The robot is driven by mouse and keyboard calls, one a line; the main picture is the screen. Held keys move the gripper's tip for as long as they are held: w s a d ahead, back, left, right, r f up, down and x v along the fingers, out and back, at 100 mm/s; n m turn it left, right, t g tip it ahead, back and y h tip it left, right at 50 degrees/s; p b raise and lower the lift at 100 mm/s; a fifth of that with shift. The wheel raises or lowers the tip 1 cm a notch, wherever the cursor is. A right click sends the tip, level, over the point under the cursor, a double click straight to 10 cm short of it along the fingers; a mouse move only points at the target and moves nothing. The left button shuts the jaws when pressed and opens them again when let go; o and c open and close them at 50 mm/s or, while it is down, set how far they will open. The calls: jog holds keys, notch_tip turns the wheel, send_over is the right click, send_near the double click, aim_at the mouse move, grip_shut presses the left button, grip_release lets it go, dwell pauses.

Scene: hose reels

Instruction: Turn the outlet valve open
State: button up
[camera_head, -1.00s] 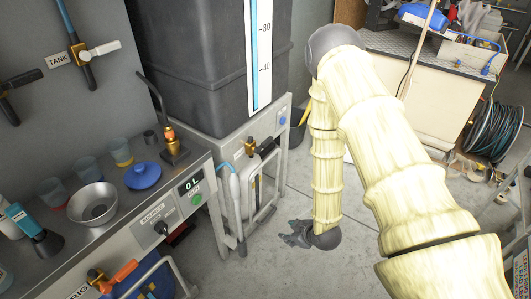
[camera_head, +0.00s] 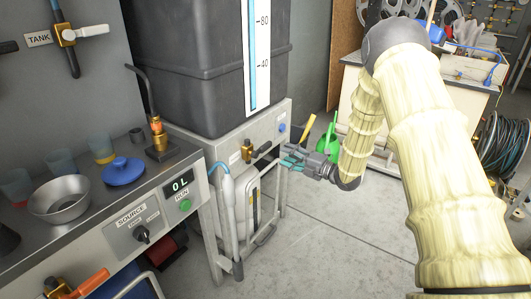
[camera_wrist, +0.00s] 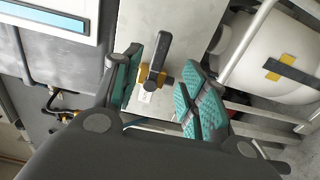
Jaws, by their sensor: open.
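A brass valve (camera_head: 247,151) with a black lever handle (camera_head: 262,149) sits on the front of the grey stand under the dark tank; I take it to be the outlet valve, as no label on it is readable. In the wrist view the black handle (camera_wrist: 156,57) stands out from the brass body (camera_wrist: 149,78). My gripper (camera_head: 289,159) is just right of the valve, pointing at it. In the wrist view my gripper (camera_wrist: 161,73) is open, with teal pads on either side of the handle.
A dark tank (camera_head: 190,60) with a level scale stands above the valve. A bench (camera_head: 100,215) with a "0 L" display, cups and a bowl is at left. Another valve (camera_head: 68,36), labelled TANK, is on the wall. Floor at front is clear.

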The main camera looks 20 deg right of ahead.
aim_at(268, 148)
jog(key=b+x, duration=0.1)
jog(key=x, duration=0.9)
jog(key=shift+w+a+b, duration=0.15)
jog(key=shift+a+b, duration=0.05)
jog(key=shift+b, duration=0.15)
jog(key=shift+c, duration=0.4)
grip_shut()
